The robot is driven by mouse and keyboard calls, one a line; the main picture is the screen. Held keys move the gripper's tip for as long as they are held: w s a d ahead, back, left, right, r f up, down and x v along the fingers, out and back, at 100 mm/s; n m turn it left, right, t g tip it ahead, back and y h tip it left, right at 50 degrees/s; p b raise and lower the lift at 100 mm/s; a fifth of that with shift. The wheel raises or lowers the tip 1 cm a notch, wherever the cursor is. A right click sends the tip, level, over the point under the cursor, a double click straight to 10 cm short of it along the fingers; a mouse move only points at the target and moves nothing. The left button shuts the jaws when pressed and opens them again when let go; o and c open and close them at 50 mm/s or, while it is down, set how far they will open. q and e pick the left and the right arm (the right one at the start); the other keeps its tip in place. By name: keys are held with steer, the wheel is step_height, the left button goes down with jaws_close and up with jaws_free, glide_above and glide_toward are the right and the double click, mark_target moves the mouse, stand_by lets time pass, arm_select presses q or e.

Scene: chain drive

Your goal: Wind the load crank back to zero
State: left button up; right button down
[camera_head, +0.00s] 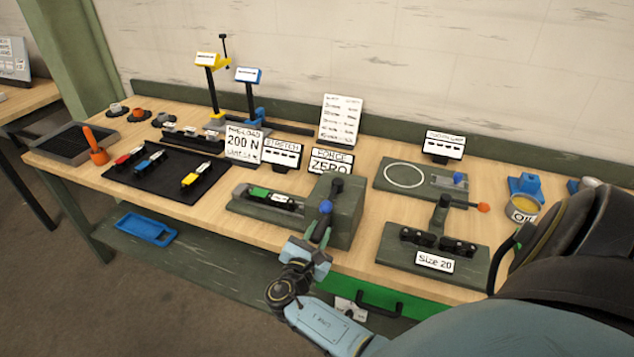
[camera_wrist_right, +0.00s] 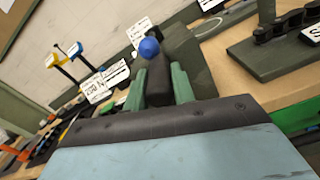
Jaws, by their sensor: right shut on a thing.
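The load crank is on the front of a dark green tester block (camera_head: 345,215), its blue knob (camera_head: 326,207) at the upper end of a dark arm. My right gripper (camera_head: 318,236) reaches up to it from the front. In the right wrist view its green fingers (camera_wrist_right: 158,88) are shut on the dark crank arm, just below the blue knob (camera_wrist_right: 149,47). The fingers hide the lower part of the crank. A FORCE sign (camera_head: 331,161) reading ZERO stands behind the block, beside a STRETCH sign (camera_head: 282,153). My left gripper is not in view.
A PRE-LOAD 200 N card (camera_head: 243,145) stands at the back left. A black mat (camera_head: 150,186) with chain pieces lies left. A Size 20 fixture (camera_head: 435,262) and an oil can (camera_head: 522,209) stand right. A green drawer (camera_head: 375,297) is below the bench edge.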

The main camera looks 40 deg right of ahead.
steer(key=c, duration=1.2)
jaws_free()
steer(key=shift+o, duration=0.2)
steer(key=shift+a, duration=0.1)
steer(key=b+v, duration=0.1)
steer(key=v, duration=1.2)
steer(key=shift+b, duration=0.4)
steer(key=shift+s+a+f, duration=0.1)
steer(key=s+a+f+m+g+y+b, duration=0.1)
steer(key=s+f+y+b, duration=0.2)
steer(key=f, duration=0.8)
steer(key=s+f+m+g+y, duration=0.1)
steer(key=s+f+y, duration=0.3)
steer(key=f, duration=0.6)
steer(key=s+a+f+m+g+y+b, duration=0.1)
steer(key=s+f+y+b, duration=0.2)
steer(key=f, duration=0.8)
steer(key=s+f+m+g+y+b, duration=0.2)
steer(key=s+f+m, duration=0.5)
steer(key=s, duration=0.5)
steer(key=s+f+m+g+y+b, duration=0.1)
steer(key=s+f+m+y+b, duration=0.1)
steer(key=s+f+m+y, duration=0.2)
steer(key=s+a+f+m, duration=0.1)
steer(key=s+f+m, duration=0.2)
steer(key=s+f, duration=0.3)
steer(key=shift+s+f+g, duration=0.25)
steer(key=shift+s+g, duration=0.15)
steer(key=shift+s, duration=0.9)
